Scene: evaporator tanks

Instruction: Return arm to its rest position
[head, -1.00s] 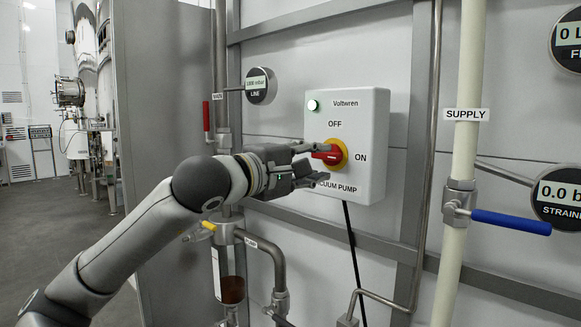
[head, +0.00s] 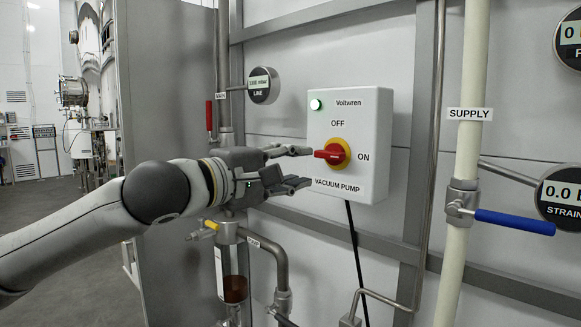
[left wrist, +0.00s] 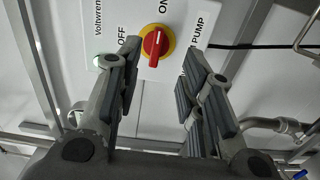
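My left gripper (head: 298,168) is open and empty in the head view, its fingers pointing right toward the vacuum pump switch box (head: 371,140). The box carries a red rotary knob (head: 331,154) on a yellow disc, with a lit green lamp (head: 315,104) above. In the left wrist view, the open fingers (left wrist: 160,62) frame the red knob (left wrist: 153,44) with a gap between. My right gripper is not in view.
A white supply pipe (head: 460,90) with a blue valve handle (head: 515,222) stands at the right. A red lever (head: 209,115) and a round line gauge (head: 262,86) are at the left. A sight glass (head: 233,276) with brown liquid hangs below the gripper.

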